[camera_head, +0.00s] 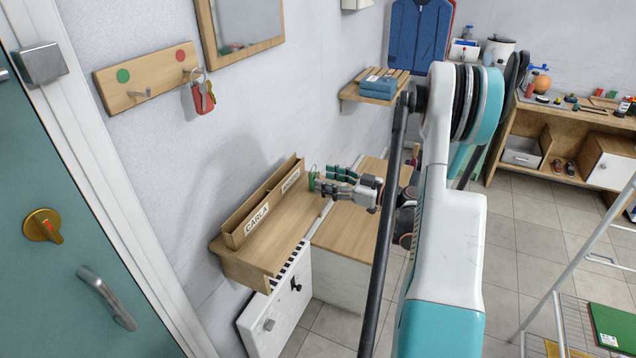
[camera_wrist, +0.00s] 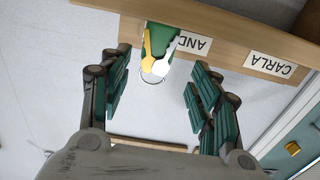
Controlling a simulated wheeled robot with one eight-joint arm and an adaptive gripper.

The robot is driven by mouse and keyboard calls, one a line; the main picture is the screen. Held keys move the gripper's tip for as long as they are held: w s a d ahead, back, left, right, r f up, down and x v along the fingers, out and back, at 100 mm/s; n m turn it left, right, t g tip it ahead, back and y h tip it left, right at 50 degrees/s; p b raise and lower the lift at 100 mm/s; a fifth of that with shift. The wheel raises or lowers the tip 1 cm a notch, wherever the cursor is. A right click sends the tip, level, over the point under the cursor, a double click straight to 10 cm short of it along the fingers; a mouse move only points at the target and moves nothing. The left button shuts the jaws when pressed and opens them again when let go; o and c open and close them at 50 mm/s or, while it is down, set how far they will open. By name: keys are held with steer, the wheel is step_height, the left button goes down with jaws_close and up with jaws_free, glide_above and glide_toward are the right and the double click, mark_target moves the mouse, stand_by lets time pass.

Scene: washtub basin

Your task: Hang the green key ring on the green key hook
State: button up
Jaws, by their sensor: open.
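The green key ring (camera_head: 313,179) is at the right end of the wooden letter holder (camera_head: 235,238). In the wrist view its green tag (camera_wrist: 157,38), a yellow key, a pale key and a metal ring show between my fingers. My gripper (camera_head: 324,182) is open around it; in the wrist view my gripper (camera_wrist: 160,64) has a finger on each side, with gaps to the keys. The green key hook (camera_head: 142,94) is an empty peg beside a green dot on the wooden wall board (camera_head: 110,92), at the upper left.
A red key ring (camera_head: 202,97) hangs on the board's other peg, by the red dot. A mirror (camera_head: 245,25) is above right of it. The wooden shelf (camera_head: 255,262) lies under the letter holder. A teal door (camera_head: 60,180) stands at left.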

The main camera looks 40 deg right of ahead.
mark_target(317, 175)
steer(key=x, duration=0.1)
steer(key=b+x, duration=0.1)
steer(key=x, duration=0.1)
steer(key=b+x, duration=0.1)
steer(key=x, duration=0.1)
steer(key=shift+w+d, duration=0.2)
steer(key=shift+w, duration=0.05)
steer(key=shift+r, duration=0.1)
steer(key=c, duration=1.3)
steer(key=shift+o, duration=0.2)
step_height(317, 175, up, 20)
steer(key=p, duration=0.7)
